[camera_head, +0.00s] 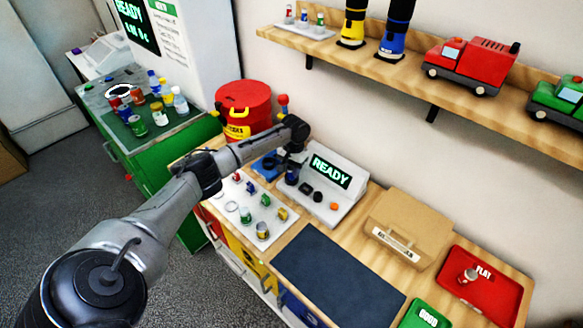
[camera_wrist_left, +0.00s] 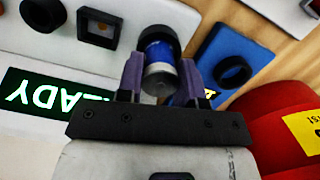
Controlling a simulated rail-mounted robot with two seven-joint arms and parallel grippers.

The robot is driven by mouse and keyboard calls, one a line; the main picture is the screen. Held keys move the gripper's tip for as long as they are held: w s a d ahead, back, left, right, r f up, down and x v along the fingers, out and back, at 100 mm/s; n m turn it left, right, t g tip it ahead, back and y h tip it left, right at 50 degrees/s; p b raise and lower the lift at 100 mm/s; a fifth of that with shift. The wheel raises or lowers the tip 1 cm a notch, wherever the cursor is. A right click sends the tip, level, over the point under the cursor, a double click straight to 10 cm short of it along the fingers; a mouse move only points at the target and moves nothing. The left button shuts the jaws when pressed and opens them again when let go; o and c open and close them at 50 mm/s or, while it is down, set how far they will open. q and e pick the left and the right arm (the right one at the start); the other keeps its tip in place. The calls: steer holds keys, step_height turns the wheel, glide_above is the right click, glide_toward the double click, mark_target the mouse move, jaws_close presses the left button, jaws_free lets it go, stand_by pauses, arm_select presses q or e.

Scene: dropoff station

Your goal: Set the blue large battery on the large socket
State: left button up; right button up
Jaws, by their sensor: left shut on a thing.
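The blue battery (camera_wrist_left: 158,55) with a silver end sits between the purple fingers of my left gripper (camera_wrist_left: 160,82), which is shut on it. Its far end meets a black ring socket (camera_wrist_left: 172,36) on the grey station, apparently the large socket. I cannot tell how deep the battery sits in the ring. In the head view my left gripper (camera_head: 291,160) is over the left end of the grey station (camera_head: 342,208), next to the ring socket (camera_head: 291,176). The battery is hardly visible there. My right gripper is not in view.
The station has a READY display (camera_head: 331,171), a square socket (camera_wrist_left: 100,28) and an orange button (camera_head: 334,206). A blue pad with a black ring (camera_wrist_left: 234,73) and a red drum (camera_head: 244,101) stand close by. A white tray (camera_head: 237,200) holds several small items. A dark mat (camera_head: 337,278) is clear.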

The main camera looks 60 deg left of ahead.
arm_select(q)
steer(key=shift+f, duration=0.15)
stand_by(0.4)
steer(key=shift+f, duration=0.5)
steer(key=o, duration=0.7)
steer(key=shift+r, duration=0.1)
steer(key=r+p, duration=0.5)
steer(key=shift+w+a+r, duration=0.15)
steer(key=shift+w, duration=0.15)
steer(key=r+p, duration=0.5)
steer(key=shift+w+a+r, duration=0.1)
steer(key=shift+w+r, duration=0.1)
steer(key=shift+w, duration=0.1)
steer(key=shift+r, duration=0.1)
